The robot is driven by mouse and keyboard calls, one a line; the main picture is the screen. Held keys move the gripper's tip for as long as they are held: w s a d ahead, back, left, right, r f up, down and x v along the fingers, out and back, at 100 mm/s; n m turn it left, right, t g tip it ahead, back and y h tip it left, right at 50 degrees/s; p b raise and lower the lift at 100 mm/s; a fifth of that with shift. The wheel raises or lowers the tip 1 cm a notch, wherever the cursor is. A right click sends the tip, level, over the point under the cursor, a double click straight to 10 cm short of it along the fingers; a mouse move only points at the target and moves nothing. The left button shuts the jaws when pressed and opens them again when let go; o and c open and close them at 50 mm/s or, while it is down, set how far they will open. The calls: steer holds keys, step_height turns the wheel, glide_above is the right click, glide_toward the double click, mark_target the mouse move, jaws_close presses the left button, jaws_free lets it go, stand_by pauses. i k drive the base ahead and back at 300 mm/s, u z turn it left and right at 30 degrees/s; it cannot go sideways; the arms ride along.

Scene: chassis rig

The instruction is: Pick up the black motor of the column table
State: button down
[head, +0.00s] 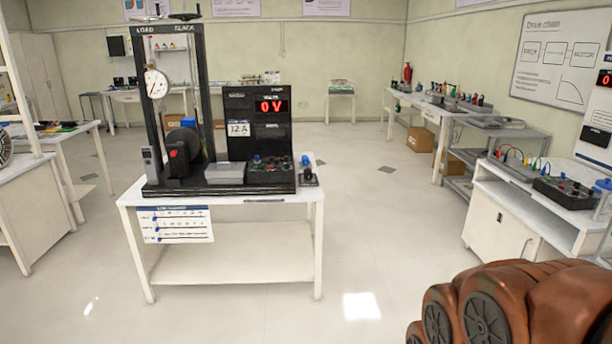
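A white table (228,278) stands left of centre and bears a rig with a tall black column frame (203,95). At the table top's right end, beside the rig's base, is a small black object (308,176) with a blue part above it; it looks like a small motor, but it is too small to be sure. A dark round body (186,138) inside the frame, behind a black and red block (178,158), could also be a motor. My brown arm shows at the bottom right, well apart from the table. My gripper is not in view.
The rig carries a dial gauge (156,84), a 0 V display (271,106) and a control box (268,172). A white bench (520,212) with a control box stands at right, another bench (40,205) at left. The floor (390,230) between the table and the right bench is clear.

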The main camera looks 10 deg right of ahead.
mark_target(307, 177)
steer(key=z, duration=0.7)
steer(key=i, duration=3.3)
steer(key=u, duration=4.2)
steer(key=k, duration=0.5)
steer(key=z, duration=0.1)
